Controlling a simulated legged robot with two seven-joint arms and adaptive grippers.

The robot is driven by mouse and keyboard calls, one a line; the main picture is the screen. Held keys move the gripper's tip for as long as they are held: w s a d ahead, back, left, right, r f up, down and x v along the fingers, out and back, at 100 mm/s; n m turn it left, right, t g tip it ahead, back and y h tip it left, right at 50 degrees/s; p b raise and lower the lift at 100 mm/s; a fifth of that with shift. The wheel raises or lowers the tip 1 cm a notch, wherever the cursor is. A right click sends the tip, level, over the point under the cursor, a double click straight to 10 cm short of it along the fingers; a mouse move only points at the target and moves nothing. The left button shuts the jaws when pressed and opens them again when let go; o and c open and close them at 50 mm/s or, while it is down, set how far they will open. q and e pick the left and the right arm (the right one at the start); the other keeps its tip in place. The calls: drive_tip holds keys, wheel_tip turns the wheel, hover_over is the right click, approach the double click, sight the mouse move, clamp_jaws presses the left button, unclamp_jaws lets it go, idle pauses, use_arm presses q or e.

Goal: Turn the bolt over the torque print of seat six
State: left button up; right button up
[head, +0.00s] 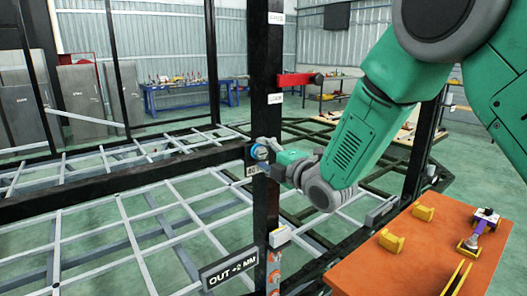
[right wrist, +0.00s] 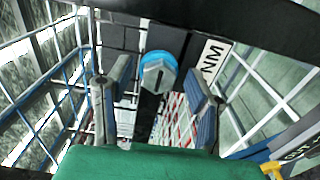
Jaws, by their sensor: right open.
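A bolt with a grey head and a blue ring (head: 259,152) sits on the black upright post (head: 265,205). In the right wrist view the bolt (right wrist: 157,72) shows its slotted face between my two fingers. A white label (right wrist: 213,60) with a print ending in NM is beside it; in the head view this small label (head: 255,170) is below the bolt. I cannot read a seat number. My right gripper (head: 270,157) is open, close to the bolt, with one finger on either side in the wrist view. Contact cannot be told. My left gripper is not in view.
A red bracket (head: 298,79) sticks out of the post above my gripper. An OUT +2 MM sign (head: 229,271) is low on the left. An orange table (head: 415,265) with yellow blocks (head: 391,241) and a purple tool (head: 478,231) stands right. Grey frame bars (head: 125,215) spread left.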

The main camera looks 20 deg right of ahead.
drive_tip(key=shift+w+a, duration=0.3)
drive_tip(key=shift+a, duration=0.2)
drive_tip(key=shift+d, duration=0.4)
clamp_jaws()
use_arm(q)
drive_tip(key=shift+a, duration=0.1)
use_arm(e)
drive_tip(key=shift+f, duration=0.1)
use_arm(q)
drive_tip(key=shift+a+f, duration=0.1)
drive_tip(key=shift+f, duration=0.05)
use_arm(e)
drive_tip(key=shift+a+m, duration=0.1)
drive_tip(key=shift+m, duration=0.2)
